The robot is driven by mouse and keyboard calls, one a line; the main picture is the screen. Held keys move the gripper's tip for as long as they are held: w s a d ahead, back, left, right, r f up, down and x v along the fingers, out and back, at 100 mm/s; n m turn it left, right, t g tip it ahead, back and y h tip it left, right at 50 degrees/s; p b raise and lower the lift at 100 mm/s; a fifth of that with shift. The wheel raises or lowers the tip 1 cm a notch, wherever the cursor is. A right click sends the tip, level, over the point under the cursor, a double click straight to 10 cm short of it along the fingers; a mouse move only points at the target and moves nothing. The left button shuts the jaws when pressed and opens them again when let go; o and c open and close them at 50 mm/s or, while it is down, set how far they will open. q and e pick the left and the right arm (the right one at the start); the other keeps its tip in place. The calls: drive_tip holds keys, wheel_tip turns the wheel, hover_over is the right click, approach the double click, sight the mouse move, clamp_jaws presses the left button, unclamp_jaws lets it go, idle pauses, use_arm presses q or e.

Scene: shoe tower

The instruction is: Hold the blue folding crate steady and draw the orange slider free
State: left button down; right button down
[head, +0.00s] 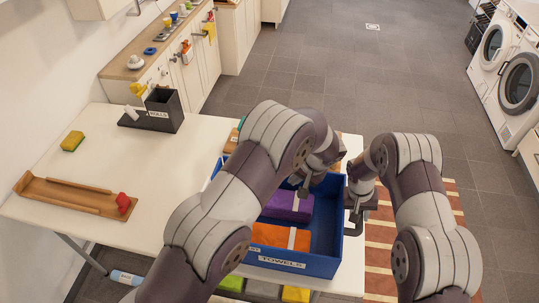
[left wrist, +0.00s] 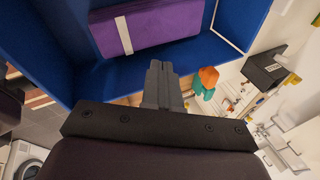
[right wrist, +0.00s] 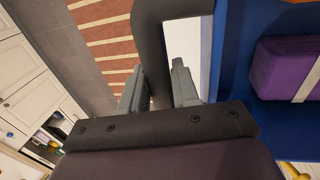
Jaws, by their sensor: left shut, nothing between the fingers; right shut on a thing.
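The blue crate (head: 325,255), with a TOWELS label, stands on the white table and holds a purple bundle (head: 288,207) and an orange bundle (head: 270,236). My right gripper (right wrist: 158,90) is shut on a dark bar (right wrist: 155,45) at the crate's right side. My left gripper (left wrist: 160,80) is shut and empty, close to the crate's wall and the purple bundle. An orange piece with a teal part (left wrist: 207,80) shows beyond the crate in the left wrist view; I cannot tell whether it is the slider. My left arm hides part of the crate in the head view.
A wooden tray (head: 75,195) with a red piece, a yellow-green sponge (head: 72,141) and a dark holder (head: 163,110) are on the table's left. The table between them is clear. A striped rug (head: 380,250) lies on the floor at right.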

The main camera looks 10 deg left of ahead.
use_arm(q)
drive_tip(key=w+r+n+t+y, duration=0.1)
drive_tip(key=w+r+n+t, duration=0.2)
drive_tip(key=w, duration=0.4)
use_arm(e)
drive_tip(key=shift+s+f, duration=0.1)
drive_tip(key=shift+f, duration=0.1)
drive_tip(key=shift+r, duration=0.1)
drive_tip(key=shift+w, duration=0.2)
use_arm(q)
drive_tip(key=w+a+f+n+g, duration=0.1)
drive_tip(key=w+a+f, duration=0.2)
drive_tip(key=a+f, duration=0.3)
drive_tip(key=shift+w+a+f+n+y, duration=0.15)
drive_tip(key=shift+a+f+n+y, duration=0.2)
drive_tip(key=shift+a, duration=1.35)
